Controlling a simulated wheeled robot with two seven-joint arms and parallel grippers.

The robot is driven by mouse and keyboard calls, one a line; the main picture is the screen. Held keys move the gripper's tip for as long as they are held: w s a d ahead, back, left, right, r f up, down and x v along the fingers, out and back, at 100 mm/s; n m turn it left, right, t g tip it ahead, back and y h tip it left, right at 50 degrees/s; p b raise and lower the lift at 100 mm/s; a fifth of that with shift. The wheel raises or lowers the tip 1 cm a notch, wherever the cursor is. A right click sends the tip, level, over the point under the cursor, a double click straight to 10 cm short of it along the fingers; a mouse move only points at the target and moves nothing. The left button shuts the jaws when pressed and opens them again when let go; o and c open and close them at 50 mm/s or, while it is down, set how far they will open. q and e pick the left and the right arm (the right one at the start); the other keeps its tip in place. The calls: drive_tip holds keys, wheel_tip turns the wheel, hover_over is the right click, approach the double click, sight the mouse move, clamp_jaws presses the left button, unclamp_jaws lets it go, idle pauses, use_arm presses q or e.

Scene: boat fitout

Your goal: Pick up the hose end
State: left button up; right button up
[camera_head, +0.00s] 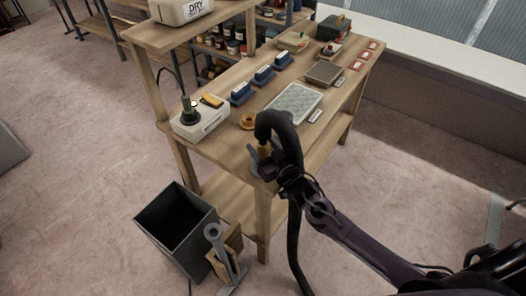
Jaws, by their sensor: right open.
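A thick black hose (281,122) arches over the front corner of the wooden workbench (228,150). Its brass-coloured end (264,151) points down at the near edge of the top. The rest of the hose hangs down toward the floor. My right gripper (263,160) comes in from the lower right, with its open fingers close by the hose end. The hose and my arm partly hide the fingers, so I cannot tell whether they touch it. My left gripper is out of view.
A dark open bin (176,222) stands on the floor left of the bench, beside a grey tool on a wooden stand (222,252). A white box (199,120), a pale tray (294,102) and several blue holders occupy the bench top. Open floor lies to the right.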

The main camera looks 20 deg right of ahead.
drive_tip(key=c, duration=1.2)
drive_tip(key=shift+o, duration=0.2)
drive_tip(key=shift+r, duration=0.1)
wheel_tip(320, 180, up, 20)
drive_tip(key=b, duration=0.2)
